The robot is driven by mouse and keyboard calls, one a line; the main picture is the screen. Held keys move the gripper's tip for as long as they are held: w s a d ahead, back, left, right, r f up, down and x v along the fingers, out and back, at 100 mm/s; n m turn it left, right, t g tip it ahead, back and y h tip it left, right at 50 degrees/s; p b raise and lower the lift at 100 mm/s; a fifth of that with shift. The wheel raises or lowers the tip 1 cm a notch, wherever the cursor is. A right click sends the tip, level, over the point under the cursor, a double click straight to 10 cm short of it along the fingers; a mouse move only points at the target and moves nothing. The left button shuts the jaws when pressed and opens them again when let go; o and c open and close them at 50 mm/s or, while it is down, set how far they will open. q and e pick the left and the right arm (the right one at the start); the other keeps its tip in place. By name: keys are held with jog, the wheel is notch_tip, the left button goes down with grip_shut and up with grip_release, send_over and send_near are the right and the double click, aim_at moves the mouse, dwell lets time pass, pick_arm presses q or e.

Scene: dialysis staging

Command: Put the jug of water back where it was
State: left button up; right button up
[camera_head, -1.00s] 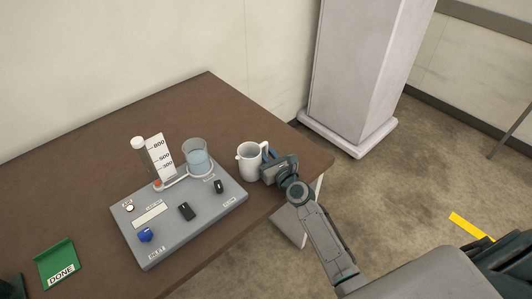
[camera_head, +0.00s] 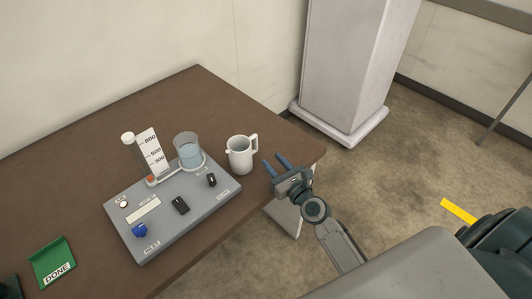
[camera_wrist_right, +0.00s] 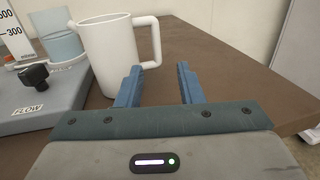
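The white jug (camera_head: 239,157) stands upright on the brown table, just right of the grey device's beaker. It also shows in the right wrist view (camera_wrist_right: 108,55), with its handle on the right side. Its inside is not clearly visible, so I cannot tell how much water it holds. My right gripper (camera_head: 277,164) is open and empty, to the right of the jug and apart from it. In the wrist view its two blue fingers (camera_wrist_right: 160,84) are spread, with nothing between them.
A grey device panel (camera_head: 175,230) bears a beaker of bluish water (camera_head: 188,152), a graduated scale, a blue knob and black switches. A green DONE tray (camera_head: 54,264) lies at the lower left. A pale pillar (camera_head: 345,65) stands beyond the table's right corner.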

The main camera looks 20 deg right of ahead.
jog(key=shift+s+d, duration=0.2)
jog(key=shift+s, duration=0.85)
dwell(1.9)
